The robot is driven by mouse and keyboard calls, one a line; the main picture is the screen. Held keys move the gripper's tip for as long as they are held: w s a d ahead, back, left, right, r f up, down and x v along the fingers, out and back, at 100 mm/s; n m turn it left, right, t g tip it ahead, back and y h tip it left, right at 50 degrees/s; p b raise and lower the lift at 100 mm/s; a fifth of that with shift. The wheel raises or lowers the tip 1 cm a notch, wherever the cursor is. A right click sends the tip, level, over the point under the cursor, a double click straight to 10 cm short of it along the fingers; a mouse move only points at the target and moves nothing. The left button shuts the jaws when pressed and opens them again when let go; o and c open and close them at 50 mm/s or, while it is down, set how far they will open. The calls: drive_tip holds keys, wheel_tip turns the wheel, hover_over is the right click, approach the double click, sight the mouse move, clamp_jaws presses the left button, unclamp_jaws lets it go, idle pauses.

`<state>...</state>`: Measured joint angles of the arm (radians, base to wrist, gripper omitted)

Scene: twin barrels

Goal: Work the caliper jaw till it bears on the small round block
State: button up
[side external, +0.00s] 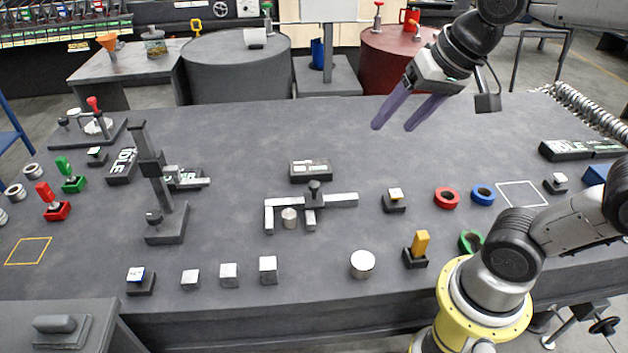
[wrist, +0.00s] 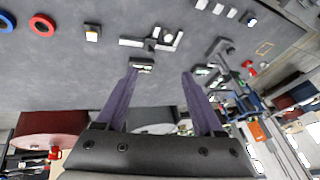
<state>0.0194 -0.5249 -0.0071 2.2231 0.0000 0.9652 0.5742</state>
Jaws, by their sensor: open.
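The caliper (side external: 340,199) lies on the grey table, its beam running left to right. Its fixed jaw (side external: 269,219) is at the left end. Its sliding jaw (side external: 310,217), with a dark knob (side external: 314,187) on top, is right of it. The small round block (side external: 289,218) stands between the jaws, with a visible gap to the sliding jaw. In the wrist view the caliper (wrist: 131,42) and the block (wrist: 168,37) show beyond the fingertips. My gripper (side external: 394,127) is open and empty, high above the table, behind and right of the caliper.
A small display box (side external: 311,171) sits just behind the caliper; its text is unreadable. A dark upright stand (side external: 167,205) is to the left. Metal blocks (side external: 229,275) and a silver cylinder (side external: 362,264) line the front. A button box (side external: 395,202) stands right of the beam.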

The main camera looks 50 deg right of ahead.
drive_tip(key=w+d+m+g, duration=0.1)
drive_tip(key=w+m, duration=0.3)
drive_tip(key=w, duration=0.5)
drive_tip(key=m+g, duration=0.4)
drive_tip(key=g, duration=0.1)
hover_over(314, 183)
wheel_tip(314, 183, down, 18)
wheel_tip(314, 183, down, 12)
drive_tip(key=shift+f, duration=0.25)
